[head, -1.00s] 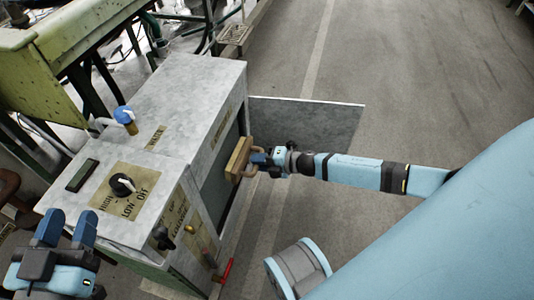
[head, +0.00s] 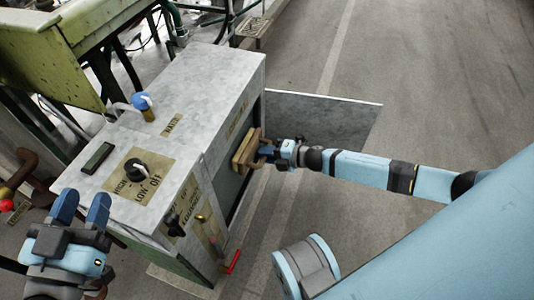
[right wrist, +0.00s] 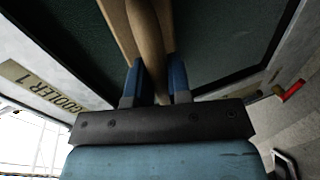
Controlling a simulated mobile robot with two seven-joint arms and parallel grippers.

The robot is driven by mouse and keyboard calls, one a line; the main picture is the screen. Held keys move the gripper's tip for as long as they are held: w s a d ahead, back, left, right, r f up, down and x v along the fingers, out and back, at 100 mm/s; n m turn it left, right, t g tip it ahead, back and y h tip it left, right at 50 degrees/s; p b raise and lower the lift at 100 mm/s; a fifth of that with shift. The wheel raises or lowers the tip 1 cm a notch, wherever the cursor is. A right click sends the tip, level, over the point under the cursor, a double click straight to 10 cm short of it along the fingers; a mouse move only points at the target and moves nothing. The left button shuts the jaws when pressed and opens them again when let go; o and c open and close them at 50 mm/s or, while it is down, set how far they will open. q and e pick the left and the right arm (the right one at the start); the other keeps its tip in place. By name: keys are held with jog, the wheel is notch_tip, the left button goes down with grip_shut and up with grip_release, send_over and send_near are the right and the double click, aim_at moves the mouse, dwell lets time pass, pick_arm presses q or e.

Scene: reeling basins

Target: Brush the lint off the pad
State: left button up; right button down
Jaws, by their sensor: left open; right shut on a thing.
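A brush with a wooden back (head: 243,150) is against or very near the dark green pad (head: 232,187) in the side opening of the grey cabinet. My right gripper (head: 268,151) is shut on the brush's handle. In the right wrist view the handle (right wrist: 146,40) stands between the two blue fingers, with the dark pad (right wrist: 60,50) behind it. I cannot make out lint on the pad. Whether the bristles touch it is hidden. My left gripper (head: 82,207) is open and empty in front of the cabinet's near left corner.
The grey cabinet (head: 195,80) carries a HIGH/LOW/OFF knob (head: 135,168) and a blue-topped valve (head: 142,103). Its open door panel (head: 325,118) stands out behind my right arm. A red handle (head: 234,262) sticks out low at the front. The floor at right is clear.

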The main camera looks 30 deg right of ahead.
aim_at(258, 142)
jog(key=shift+w+a, duration=0.65)
jog(key=shift+w, duration=0.05)
jog(key=shift+d, duration=0.15)
jog(key=w+d, duration=0.2)
jog(key=shift+w+d+r, duration=0.1)
jog(key=shift+w+d, duration=0.2)
jog(key=shift+d, duration=0.1)
jog(key=shift+s+a+p, duration=0.65)
jog(key=shift+a+p, duration=0.05)
jog(key=shift+a, duration=0.3)
jog(key=shift+s+a+p, duration=0.3)
jog(key=shift+s+a, duration=0.2)
jog(key=shift+a, duration=0.3)
jog(key=shift+r, duration=0.1)
jog(key=shift+s, duration=0.1)
